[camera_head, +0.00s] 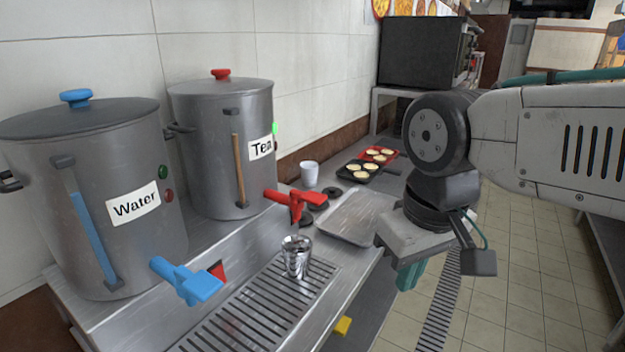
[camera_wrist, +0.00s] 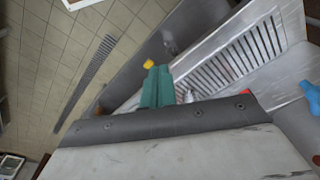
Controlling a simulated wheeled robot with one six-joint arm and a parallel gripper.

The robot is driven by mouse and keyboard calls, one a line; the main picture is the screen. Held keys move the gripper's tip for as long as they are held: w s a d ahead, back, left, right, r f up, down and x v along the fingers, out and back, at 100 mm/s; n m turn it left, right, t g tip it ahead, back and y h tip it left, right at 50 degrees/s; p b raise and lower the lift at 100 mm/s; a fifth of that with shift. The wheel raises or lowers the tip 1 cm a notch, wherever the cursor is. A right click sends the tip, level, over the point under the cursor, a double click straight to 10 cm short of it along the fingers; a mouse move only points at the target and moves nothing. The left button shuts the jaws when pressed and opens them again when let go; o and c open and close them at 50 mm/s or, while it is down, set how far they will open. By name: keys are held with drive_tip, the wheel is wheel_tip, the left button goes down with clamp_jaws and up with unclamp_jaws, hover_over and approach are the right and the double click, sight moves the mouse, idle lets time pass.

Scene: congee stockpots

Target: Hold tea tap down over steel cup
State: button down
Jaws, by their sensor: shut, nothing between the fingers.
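The tea pot (camera_head: 228,160) is a steel stockpot labelled "Tea" with a red knob on its lid. Its red tap (camera_head: 297,200) sticks out over the drip tray. The steel cup (camera_head: 295,258) stands upright on the slatted grate below the red tap. My gripper (camera_head: 409,276) is right of the cup and apart from both cup and tap. Its teal fingers are shut and empty, and they also show in the wrist view (camera_wrist: 157,88). In the wrist view the cup is mostly hidden behind the fingers.
The water pot (camera_head: 100,200) with a blue tap (camera_head: 187,280) stands at the left. A steel tray (camera_head: 352,217) lies right of the red tap, with a white cup (camera_head: 309,174) and food pans (camera_head: 360,171) behind. A yellow object (camera_head: 342,326) is low by the counter. Tiled floor is free at right.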

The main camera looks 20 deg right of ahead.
drive_tip(key=w+a+r+n, duration=0.1)
drive_tip(key=w+r+n, duration=0.8)
drive_tip(key=w+n, duration=0.1)
wheel_tip(320, 180, up, 8)
drive_tip(key=n+g, duration=0.1)
drive_tip(key=n, duration=1.4)
hover_over(314, 196)
drive_tip(key=shift+w+d, duration=0.1)
wheel_tip(314, 196, down, 14)
drive_tip(key=shift+f, duration=0.1)
